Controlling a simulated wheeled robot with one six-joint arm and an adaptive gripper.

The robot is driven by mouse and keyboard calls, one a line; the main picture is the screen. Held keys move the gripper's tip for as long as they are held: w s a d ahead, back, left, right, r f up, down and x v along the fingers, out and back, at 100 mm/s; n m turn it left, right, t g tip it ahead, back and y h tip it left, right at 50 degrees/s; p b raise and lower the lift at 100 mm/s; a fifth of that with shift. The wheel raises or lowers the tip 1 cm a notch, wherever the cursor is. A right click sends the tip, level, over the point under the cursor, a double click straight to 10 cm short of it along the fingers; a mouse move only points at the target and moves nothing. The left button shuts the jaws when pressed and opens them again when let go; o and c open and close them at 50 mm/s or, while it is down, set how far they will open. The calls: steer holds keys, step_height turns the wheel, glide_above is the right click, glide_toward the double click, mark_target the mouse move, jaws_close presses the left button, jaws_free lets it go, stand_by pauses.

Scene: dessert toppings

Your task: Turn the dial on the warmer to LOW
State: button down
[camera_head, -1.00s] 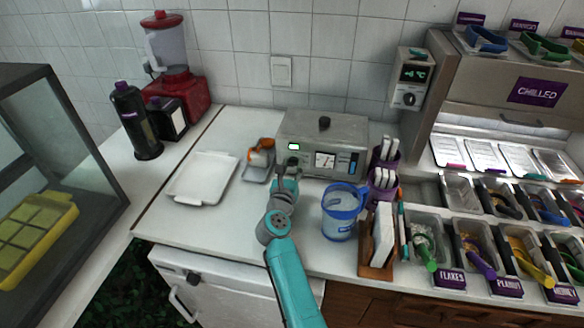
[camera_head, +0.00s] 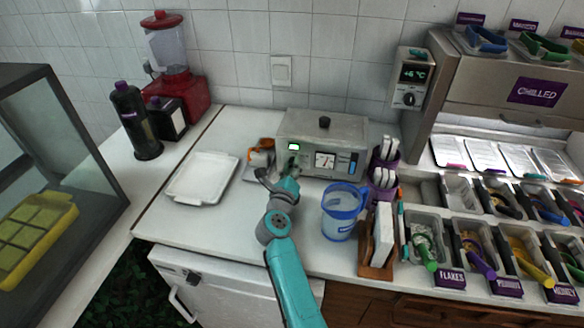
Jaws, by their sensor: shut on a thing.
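The warmer (camera_head: 345,133) is a grey metal box with a black knob on its lid, at the back of the white counter. The dial is at the lower left of the front, largely hidden by my gripper (camera_head: 287,167). My gripper reaches up to that spot, its fingers shut on the dial. The wrist is tilted, with a grey link sticking out to the left. The dial's mark and the setting it points to cannot be read.
A clear jug with a blue rim (camera_head: 341,213) stands right of my arm. Purple cups of utensils (camera_head: 383,178) stand beside the warmer. An orange-and-grey item (camera_head: 262,153) lies left of it, near a white tray (camera_head: 201,178). Topping bins fill the right side.

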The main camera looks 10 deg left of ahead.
stand_by(0.4)
steer(key=c, duration=0.8)
jaws_free()
steer(key=shift+o, duration=0.2)
steer(key=s, duration=1.2)
steer(key=shift+a, duration=0.2)
